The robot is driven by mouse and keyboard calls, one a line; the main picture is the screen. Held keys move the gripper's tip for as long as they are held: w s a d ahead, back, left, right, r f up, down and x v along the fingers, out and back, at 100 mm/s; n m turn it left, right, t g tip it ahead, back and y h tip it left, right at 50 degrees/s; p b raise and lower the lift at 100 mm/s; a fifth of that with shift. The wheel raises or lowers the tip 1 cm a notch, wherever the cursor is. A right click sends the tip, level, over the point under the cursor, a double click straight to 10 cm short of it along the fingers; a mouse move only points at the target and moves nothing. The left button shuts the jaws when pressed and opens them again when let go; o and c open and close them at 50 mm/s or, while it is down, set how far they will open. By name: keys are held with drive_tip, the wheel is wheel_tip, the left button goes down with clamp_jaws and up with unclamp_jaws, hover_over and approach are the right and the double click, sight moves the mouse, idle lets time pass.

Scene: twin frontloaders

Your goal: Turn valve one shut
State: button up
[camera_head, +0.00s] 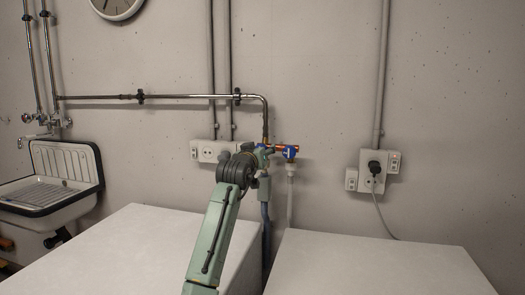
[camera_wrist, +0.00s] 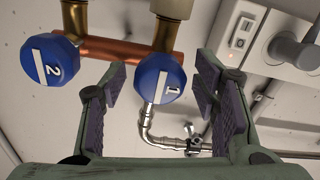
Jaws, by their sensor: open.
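Valve one is a blue knob marked "1" (camera_wrist: 158,78) with a white bar, on a copper and brass pipe in the wrist view. My gripper (camera_wrist: 158,88) is open, with one dark-padded finger on each side of this knob. Gaps show between the pads and the knob, so they look apart from it. In the head view, my gripper (camera_head: 263,153) is at the wall pipe and mostly hides valve one. Valve two, a blue knob marked "2" (camera_wrist: 55,60), is left of valve one in the wrist view. It shows right of my gripper in the head view (camera_head: 290,152).
A wall socket (camera_wrist: 245,35) is near the right finger. Two white machine tops (camera_head: 130,255) (camera_head: 370,265) stand below, with a gap between them. A sink (camera_head: 50,185) is at left.

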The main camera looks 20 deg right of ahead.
drive_tip(key=shift+r, duration=0.1)
drive_tip(key=c, duration=1.2)
drive_tip(key=shift+o, duration=0.2)
drive_tip(key=shift+m, duration=0.3)
drive_tip(key=m+p, duration=0.1)
drive_tip(key=m, duration=0.2)
drive_tip(key=shift+s+r+m, duration=0.1)
drive_tip(key=shift+m, duration=0.3)
drive_tip(key=m+p, duration=0.1)
drive_tip(key=m, duration=0.3)
drive_tip(key=shift+m, duration=0.3)
drive_tip(key=m, duration=0.4)
drive_tip(key=shift+p, duration=0.4)
drive_tip(key=m, duration=0.4)
drive_tip(key=shift+m+p, duration=0.3)
drive_tip(key=shift+p, duration=0.1)
drive_tip(key=shift+d+m, duration=0.1)
drive_tip(key=shift+m, duration=0.2)
